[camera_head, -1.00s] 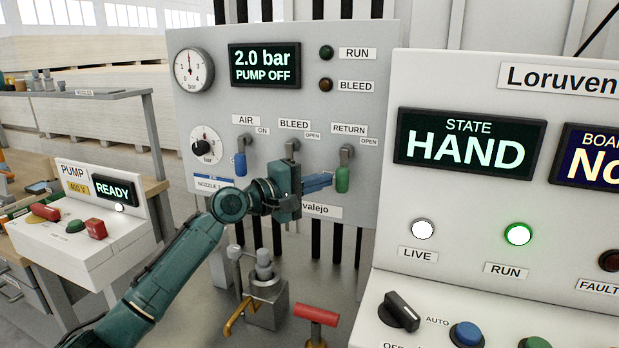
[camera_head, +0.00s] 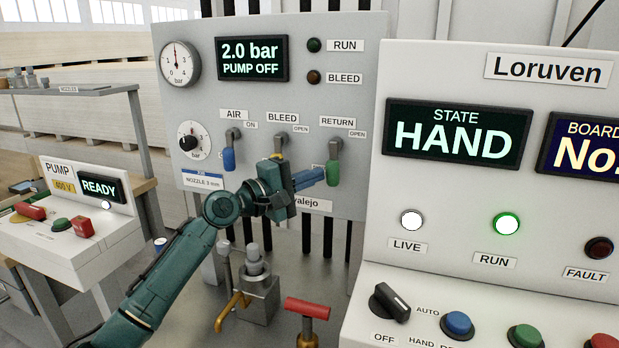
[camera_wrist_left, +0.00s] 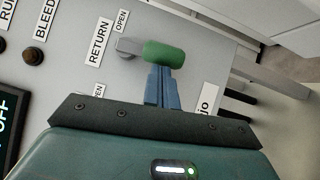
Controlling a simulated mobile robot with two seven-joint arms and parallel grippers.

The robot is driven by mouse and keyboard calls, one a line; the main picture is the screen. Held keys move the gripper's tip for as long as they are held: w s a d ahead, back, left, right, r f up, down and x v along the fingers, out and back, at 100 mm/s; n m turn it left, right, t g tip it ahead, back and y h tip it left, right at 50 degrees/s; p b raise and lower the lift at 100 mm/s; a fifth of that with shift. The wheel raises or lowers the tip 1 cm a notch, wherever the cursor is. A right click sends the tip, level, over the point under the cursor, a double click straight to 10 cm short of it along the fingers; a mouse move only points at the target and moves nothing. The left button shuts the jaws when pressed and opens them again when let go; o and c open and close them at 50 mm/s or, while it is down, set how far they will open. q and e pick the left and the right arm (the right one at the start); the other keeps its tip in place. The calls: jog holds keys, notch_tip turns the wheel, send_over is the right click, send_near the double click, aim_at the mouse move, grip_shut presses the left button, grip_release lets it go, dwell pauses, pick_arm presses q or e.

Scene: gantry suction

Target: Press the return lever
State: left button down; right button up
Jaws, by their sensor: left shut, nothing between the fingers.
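The return lever has a green handle (camera_head: 333,173) hanging down under the RETURN label on the grey panel (camera_head: 210,60). The handle also shows in the left wrist view (camera_wrist_left: 164,54). My left gripper (camera_head: 322,174) is shut, its blue fingers together and empty. The fingertips are at the left side of the green handle, and appear to touch it or nearly so. In the left wrist view the closed fingers (camera_wrist_left: 163,70) reach the handle's edge. My right gripper is not in view.
The air lever with a blue handle (camera_head: 229,159) hangs left of my gripper. A white console (camera_head: 440,70) stands close on the right. A red T-handle (camera_head: 307,308) and a metal valve block (camera_head: 257,290) stand below. A pump box (camera_head: 70,240) is at the left.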

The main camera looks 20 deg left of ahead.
aim_at(335, 185)
pick_arm(q)
jog(key=d+n+t+b, duration=0.1)
jog(key=n, duration=0.1)
jog(key=d+f+n+t+b, duration=0.1)
jog(key=n, duration=0.1)
jog(key=d+n+t+b, duration=0.1)
jog(key=n+t, duration=0.1)
jog(key=shift+d+f, duration=0.15)
jog(key=shift+d, duration=0.05)
jog(key=n+t, duration=0.1)
jog(key=n, duration=0.1)
jog(key=d+n+t+y+b, duration=0.1)
jog(key=shift+s+d+n, duration=0.1)
jog(key=shift+d+n, duration=0.2)
jog(key=shift+n, duration=0.1)
jog(key=d+r+n+t+y, duration=0.1)
jog(key=n, duration=0.1)
jog(key=d+r+n+y, duration=0.1)
jog(key=d, duration=0.1)
jog(key=shift+d+r+n+t, duration=0.15)
jog(key=shift+r+n+t, duration=0.1)
jog(key=shift+n+t, duration=0.15)
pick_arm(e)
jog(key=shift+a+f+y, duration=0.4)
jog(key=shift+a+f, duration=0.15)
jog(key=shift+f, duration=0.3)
